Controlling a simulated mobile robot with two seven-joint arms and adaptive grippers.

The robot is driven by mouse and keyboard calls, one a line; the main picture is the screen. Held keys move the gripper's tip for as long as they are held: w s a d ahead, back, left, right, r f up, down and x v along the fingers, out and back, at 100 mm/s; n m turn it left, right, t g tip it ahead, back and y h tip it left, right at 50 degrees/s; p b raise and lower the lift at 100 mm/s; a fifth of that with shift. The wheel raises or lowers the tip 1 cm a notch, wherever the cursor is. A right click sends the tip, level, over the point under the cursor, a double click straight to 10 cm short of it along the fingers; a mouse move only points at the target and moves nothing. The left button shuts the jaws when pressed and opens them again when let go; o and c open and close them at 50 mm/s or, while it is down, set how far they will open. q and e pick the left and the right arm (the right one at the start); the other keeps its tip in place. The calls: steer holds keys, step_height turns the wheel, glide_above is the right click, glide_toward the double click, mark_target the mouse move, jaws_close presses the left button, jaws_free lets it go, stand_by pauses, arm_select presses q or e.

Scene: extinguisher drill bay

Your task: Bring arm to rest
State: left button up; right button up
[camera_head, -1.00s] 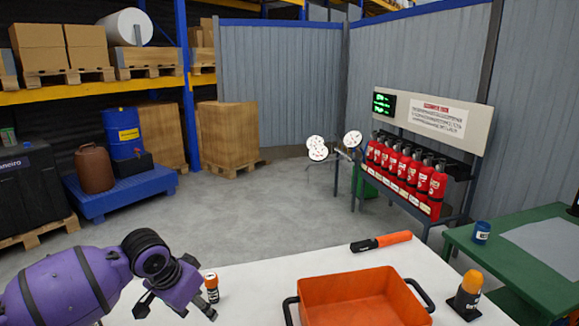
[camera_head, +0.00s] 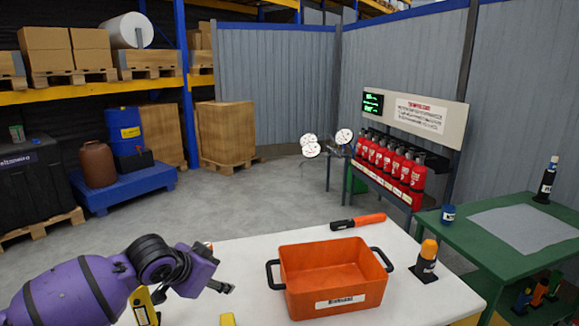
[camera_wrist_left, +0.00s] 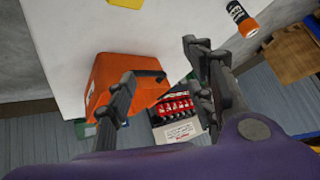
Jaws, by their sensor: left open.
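My left arm comes in from the left in the head view. Its purple wrist ends in a dark gripper (camera_head: 220,286) held over the left part of the white table (camera_head: 255,262). The gripper is open, with nothing between its fingers. The left wrist view also shows the spread fingers (camera_wrist_left: 160,75), with the orange bin (camera_wrist_left: 103,72) beyond the left one. In the head view the bin (camera_head: 335,297) stands right of the gripper, apart from it. My right gripper is not in view.
An orange-and-black torch (camera_head: 358,222) lies behind the bin. Yellow objects (camera_head: 145,308) show near the table's front left. A green table (camera_head: 475,240) stands right. Several red extinguishers (camera_head: 390,160) stand on a rack behind.

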arm_select(q)
steer(key=s+d+f+t+h+p, duration=0.25)
steer(key=s+d+f, duration=0.35)
steer(key=s+f, duration=0.45)
steer(key=s+a+f+n+y+p, duration=0.1)
steer(key=s+f, duration=0.3)
steer(key=s, duration=0.8)
steer(key=s+a+f+n+g+y+p, duration=0.1)
steer(key=s+a+f+n, duration=0.3)
steer(key=s, duration=0.8)
steer(key=s+a+f+n+y+p, duration=0.2)
steer(key=s+f, duration=0.3)
steer(key=s, duration=0.7)
steer(key=shift+s+a+g+y, duration=0.3)
steer(key=shift+a+g+y, duration=0.05)
steer(key=shift+y, duration=0.3)
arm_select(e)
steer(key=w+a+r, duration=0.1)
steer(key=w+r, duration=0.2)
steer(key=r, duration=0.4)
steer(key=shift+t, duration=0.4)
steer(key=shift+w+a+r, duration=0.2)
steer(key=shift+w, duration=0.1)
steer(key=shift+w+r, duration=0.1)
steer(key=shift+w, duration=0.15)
